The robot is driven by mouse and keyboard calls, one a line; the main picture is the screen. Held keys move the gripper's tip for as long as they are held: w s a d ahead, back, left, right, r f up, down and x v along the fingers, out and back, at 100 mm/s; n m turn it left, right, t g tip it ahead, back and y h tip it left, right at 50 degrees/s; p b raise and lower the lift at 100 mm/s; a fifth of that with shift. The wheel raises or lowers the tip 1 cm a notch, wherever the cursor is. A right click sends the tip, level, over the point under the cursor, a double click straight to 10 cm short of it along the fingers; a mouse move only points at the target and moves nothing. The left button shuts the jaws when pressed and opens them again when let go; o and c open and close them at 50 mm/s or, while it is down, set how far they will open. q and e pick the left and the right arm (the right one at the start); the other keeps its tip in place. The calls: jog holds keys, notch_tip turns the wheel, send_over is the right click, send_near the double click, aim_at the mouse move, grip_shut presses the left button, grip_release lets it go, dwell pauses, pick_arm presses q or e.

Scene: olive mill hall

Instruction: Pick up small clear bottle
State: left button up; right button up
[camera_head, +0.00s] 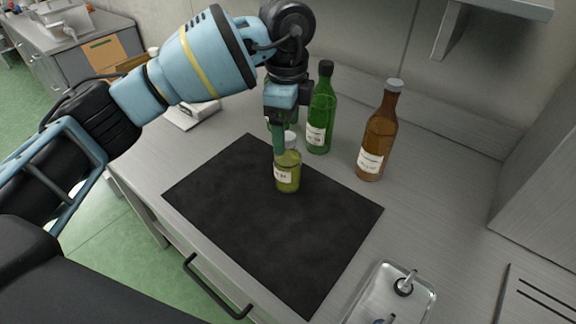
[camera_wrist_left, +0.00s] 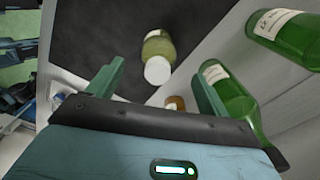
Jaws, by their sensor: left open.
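The small clear bottle (camera_head: 287,172) holds yellow-green liquid and has a white cap and a white label. It stands upright near the back edge of the black mat (camera_head: 250,235). My left gripper (camera_head: 279,140) is above and just behind it in the head view, pointing down, with its green fingers partly covering the cap. In the left wrist view the bottle (camera_wrist_left: 158,58) lies beyond and between the open fingers of the left gripper (camera_wrist_left: 160,85), with nothing held. Whether a finger touches the bottle I cannot tell. My right gripper is not in view.
A green bottle (camera_head: 320,112) and a brown bottle (camera_head: 378,135) stand behind the mat, close to the left gripper. Another green bottle is partly hidden behind the gripper. A metal tray (camera_head: 428,292) is at the front right. The mat's front is clear.

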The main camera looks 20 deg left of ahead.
aim_at(288, 163)
pick_arm(q)
jog(key=shift+s+f, duration=0.1)
jog(key=shift+f, duration=0.4)
notch_tip(288, 163, down, 4)
jog(key=shift+d+f, duration=0.1)
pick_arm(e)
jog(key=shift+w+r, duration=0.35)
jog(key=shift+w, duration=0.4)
pick_arm(q)
jog(key=shift+c, duration=0.5)
jog(key=c, duration=1.6)
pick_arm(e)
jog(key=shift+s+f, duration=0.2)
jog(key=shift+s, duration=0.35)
